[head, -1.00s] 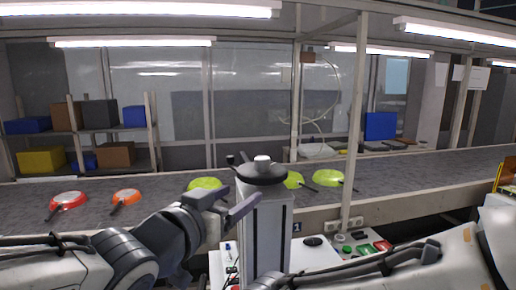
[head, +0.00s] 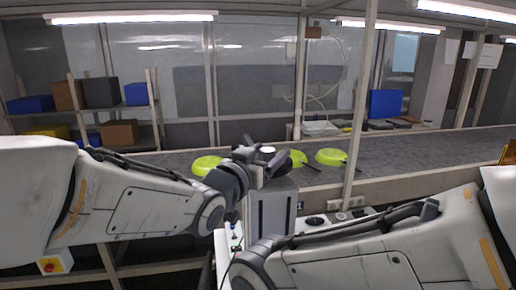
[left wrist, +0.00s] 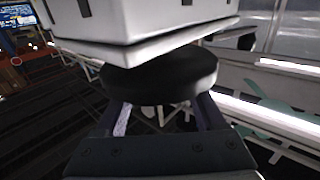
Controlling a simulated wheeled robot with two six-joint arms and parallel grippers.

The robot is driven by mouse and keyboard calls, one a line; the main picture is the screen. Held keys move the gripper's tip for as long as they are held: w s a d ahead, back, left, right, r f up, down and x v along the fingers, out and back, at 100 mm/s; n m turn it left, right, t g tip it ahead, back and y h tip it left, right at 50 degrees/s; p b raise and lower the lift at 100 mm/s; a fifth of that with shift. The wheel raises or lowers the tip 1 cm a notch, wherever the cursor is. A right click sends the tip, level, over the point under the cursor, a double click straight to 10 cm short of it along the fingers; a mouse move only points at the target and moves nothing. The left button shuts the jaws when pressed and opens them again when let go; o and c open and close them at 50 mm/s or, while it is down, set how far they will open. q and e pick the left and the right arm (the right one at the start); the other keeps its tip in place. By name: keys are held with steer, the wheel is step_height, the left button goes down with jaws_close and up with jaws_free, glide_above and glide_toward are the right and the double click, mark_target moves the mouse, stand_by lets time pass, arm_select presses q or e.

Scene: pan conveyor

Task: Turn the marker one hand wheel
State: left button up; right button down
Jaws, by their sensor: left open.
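The hand wheel is a black disc with a white hub (head: 267,150) on top of a grey post (head: 272,215). A small marker plate (head: 300,205) is beside the post. My left gripper (head: 264,160) is open at the wheel, its fingers on either side of the hub in the head view and hiding most of the disc. In the left wrist view the black disc (left wrist: 160,78) is right ahead of the two spread fingers, under the pale post head; contact cannot be told. My right arm crosses the lower right; its gripper is out of view.
A grey conveyor (head: 420,158) runs behind the post, with several green pans, one being a green pan (head: 331,157). A white panel with controls (head: 316,221) is beside the post. Shelves with boxes (head: 101,92) stand at the back left.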

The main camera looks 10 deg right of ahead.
arm_select(q)
jaws_close()
steer(key=shift+a+m+g+h, duration=0.1)
steer(key=shift+m+g+h, duration=0.4)
steer(key=shift+h, duration=0.1)
steer(key=shift+w+r+m+g+h+p, duration=0.1)
steer(key=shift+m+g+h+p, duration=0.4)
steer(key=shift+g+p, duration=0.15)
steer(key=m+g+h+p, duration=0.2)
steer(key=m+g+p, duration=0.1)
steer(key=g, duration=0.1)
steer(key=shift+r+p, duration=0.1)
steer(key=shift+p, duration=0.25)
steer(key=shift+m+g+h+p, duration=0.5)
steer(key=shift+m+g+p, duration=0.35)
steer(key=shift+g, duration=0.6)
steer(key=shift+m+g+h+p, duration=0.55)
steer(key=shift+m+g, duration=0.5)
steer(key=shift+g, duration=0.35)
